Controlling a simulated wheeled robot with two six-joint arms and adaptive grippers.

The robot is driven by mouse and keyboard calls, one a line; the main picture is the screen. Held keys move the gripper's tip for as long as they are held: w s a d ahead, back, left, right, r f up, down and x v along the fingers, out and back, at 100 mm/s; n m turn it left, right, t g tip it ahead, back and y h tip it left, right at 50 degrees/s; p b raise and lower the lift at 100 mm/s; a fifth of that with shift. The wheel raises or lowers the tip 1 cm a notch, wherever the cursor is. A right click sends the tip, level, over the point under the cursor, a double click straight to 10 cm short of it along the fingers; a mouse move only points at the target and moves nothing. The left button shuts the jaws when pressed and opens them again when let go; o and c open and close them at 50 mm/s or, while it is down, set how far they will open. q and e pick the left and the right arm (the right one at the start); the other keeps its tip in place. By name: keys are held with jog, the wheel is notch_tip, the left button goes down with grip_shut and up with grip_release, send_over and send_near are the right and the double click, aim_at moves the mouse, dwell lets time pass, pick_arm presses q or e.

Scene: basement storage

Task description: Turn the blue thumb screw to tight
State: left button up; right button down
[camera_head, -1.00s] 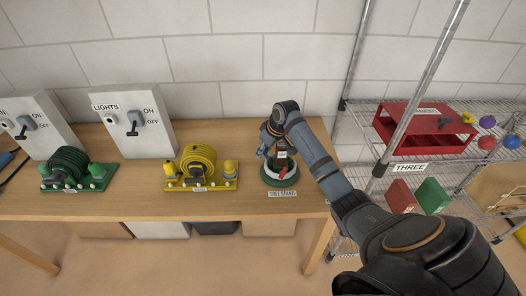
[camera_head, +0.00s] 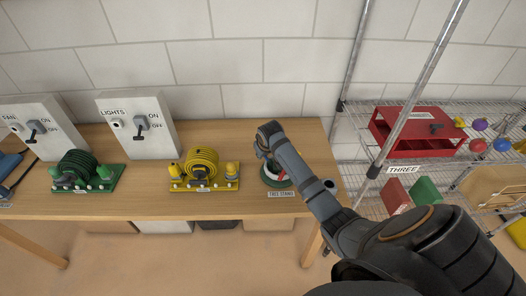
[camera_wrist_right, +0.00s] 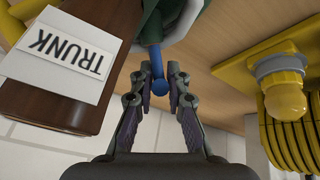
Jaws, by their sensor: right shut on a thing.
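The tree stand (camera_head: 274,184) is a round green and white base with red on it, at the right end of the table. My right arm partly covers it. In the right wrist view, the brown trunk (camera_wrist_right: 62,103) carries a white TRUNK label. The blue thumb screw (camera_wrist_right: 159,88) has a rounded end and a blue shaft leading into the green stand part. My right gripper (camera_wrist_right: 160,75) is shut on the blue thumb screw, with a fingertip on each side of it. The screw's tightness cannot be told. My left gripper is not in view.
A yellow hose reel (camera_head: 203,184) stands left of the tree stand and looms close by in the wrist view (camera_wrist_right: 291,130). A green reel (camera_head: 85,187) and switch boxes (camera_head: 150,108) stand further left. Wire shelves with a red tray (camera_head: 412,148) are at the right.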

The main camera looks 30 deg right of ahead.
jog(key=c, duration=1.3)
grip_release()
jog(key=v, duration=1.2)
jog(key=shift+a+f, duration=0.1)
